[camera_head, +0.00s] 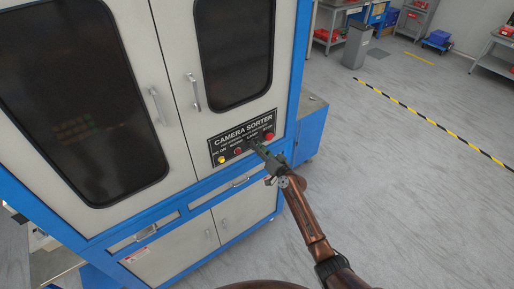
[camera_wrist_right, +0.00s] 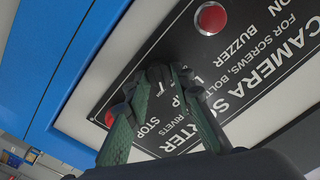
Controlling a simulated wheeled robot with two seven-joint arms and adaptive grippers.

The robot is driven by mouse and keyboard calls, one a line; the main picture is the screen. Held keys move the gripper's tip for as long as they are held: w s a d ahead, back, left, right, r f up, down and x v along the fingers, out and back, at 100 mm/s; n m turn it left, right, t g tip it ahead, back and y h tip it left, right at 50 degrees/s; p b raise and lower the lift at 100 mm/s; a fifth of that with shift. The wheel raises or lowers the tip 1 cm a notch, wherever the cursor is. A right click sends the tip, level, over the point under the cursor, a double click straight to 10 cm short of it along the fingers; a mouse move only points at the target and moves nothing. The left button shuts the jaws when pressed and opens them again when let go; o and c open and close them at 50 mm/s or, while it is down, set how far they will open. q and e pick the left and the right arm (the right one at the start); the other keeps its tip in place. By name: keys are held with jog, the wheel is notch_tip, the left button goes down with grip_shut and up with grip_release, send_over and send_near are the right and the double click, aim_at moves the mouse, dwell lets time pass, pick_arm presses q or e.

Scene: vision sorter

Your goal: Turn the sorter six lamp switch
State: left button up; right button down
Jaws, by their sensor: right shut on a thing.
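The sorter's black control panel (camera_head: 213,151) reads "CAMERA SORTER" and sits on the front of the white and blue cabinet (camera_head: 184,170). It fills much of the right wrist view (camera_wrist_right: 250,70), upside down. My right gripper (camera_head: 257,146) reaches the panel between the buzzer and stop buttons. In the right wrist view its green fingers (camera_wrist_right: 165,80) are shut at the "LAMP" label, on the lamp switch. The fingertips hide most of the switch, so its angle cannot be told. My left gripper is not in view.
Door handles (camera_head: 194,92) stick out above. Open grey floor (camera_head: 400,180) lies to the right.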

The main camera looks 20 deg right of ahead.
jog(key=shift+m, duration=1.1)
jog(key=c, duration=1.7)
grip_release()
jog(key=v, duration=1.2)
jog(key=shift+d, duration=0.1)
